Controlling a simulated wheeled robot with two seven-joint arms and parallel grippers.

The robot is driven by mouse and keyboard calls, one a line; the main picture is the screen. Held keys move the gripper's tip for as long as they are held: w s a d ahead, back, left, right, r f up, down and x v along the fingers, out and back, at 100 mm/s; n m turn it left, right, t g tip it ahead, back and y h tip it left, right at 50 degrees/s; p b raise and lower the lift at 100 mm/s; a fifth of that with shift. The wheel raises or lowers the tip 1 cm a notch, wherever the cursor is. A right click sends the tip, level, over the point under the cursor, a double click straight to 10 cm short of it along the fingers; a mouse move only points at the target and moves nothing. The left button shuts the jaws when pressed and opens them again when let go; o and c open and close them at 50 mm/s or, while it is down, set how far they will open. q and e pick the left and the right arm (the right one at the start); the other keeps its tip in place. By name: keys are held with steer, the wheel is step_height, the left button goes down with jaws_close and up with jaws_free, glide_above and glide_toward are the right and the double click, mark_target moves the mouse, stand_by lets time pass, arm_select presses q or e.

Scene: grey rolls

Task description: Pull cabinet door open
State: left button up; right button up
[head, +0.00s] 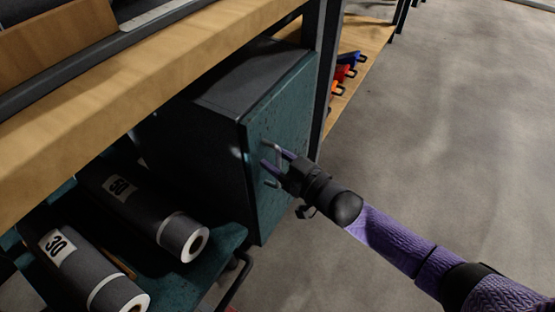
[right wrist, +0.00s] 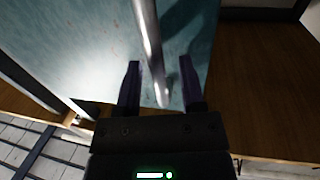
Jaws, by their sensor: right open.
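The cabinet (head: 185,150) is a dark box under the workbench, and its teal door (head: 268,215) looks shut against the body. The door also fills much of the right wrist view (right wrist: 70,45). A metal bar handle (right wrist: 149,45) runs down between the two dark purple fingers of my right gripper (right wrist: 160,88). The fingers are open, one on each side of the bar, with gaps showing. In the head view my right gripper (head: 272,158) is at the door's face and partly covers the handle. My left gripper is not in view.
A wooden workbench (head: 150,85) overhangs the cabinet, with a dark post beside the door. Grey rolls marked 50 (head: 150,215) and 30 (head: 85,270) lie on a teal rack at the lower left. Coloured tools (head: 345,72) lie on a shelf behind. The grey floor (head: 450,130) at right is clear.

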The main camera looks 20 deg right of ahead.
steer(key=shift+c, duration=0.3)
jaws_close()
stand_by(1.1)
